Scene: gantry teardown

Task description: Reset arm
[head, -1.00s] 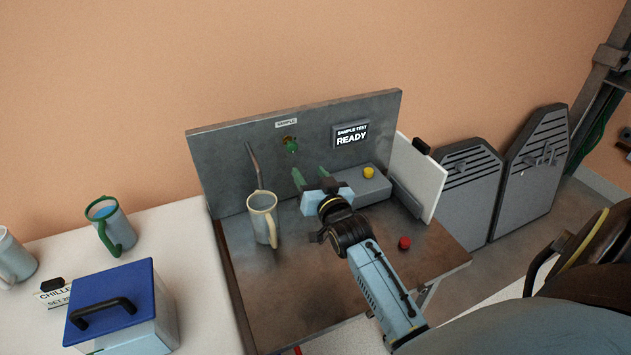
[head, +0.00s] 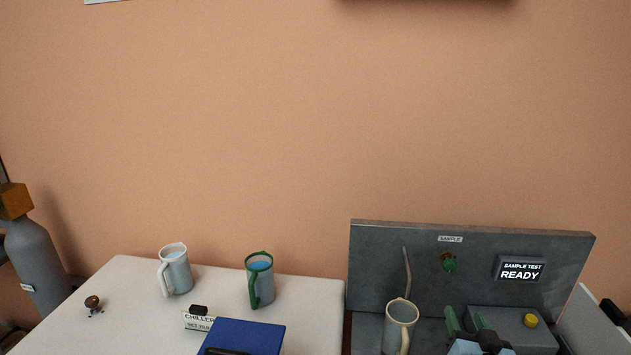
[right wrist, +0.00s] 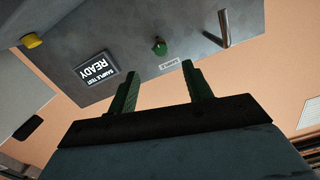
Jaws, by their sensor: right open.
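My right gripper (head: 467,322) shows at the lower right of the head view, in front of the sample panel (head: 400,236). Its two green fingers are apart with nothing between them; they also show open in the right wrist view (right wrist: 160,88). A green valve knob (head: 449,264) on the panel lies beyond the fingers, apart from them; it also shows in the right wrist view (right wrist: 159,47). A cream mug (head: 400,318) stands under the bent spout (head: 407,272), left of the gripper. The display (head: 520,270) reads "SAMPLE TEST READY". My left gripper is not in view.
A yellow button (head: 530,320) sits on a grey box right of the gripper. On the white table (head: 130,320) stand a white mug (head: 176,271), a green-rimmed mug (head: 259,282) and a blue-lidded box (head: 250,335). A grey cylinder (head: 40,265) stands at far left.

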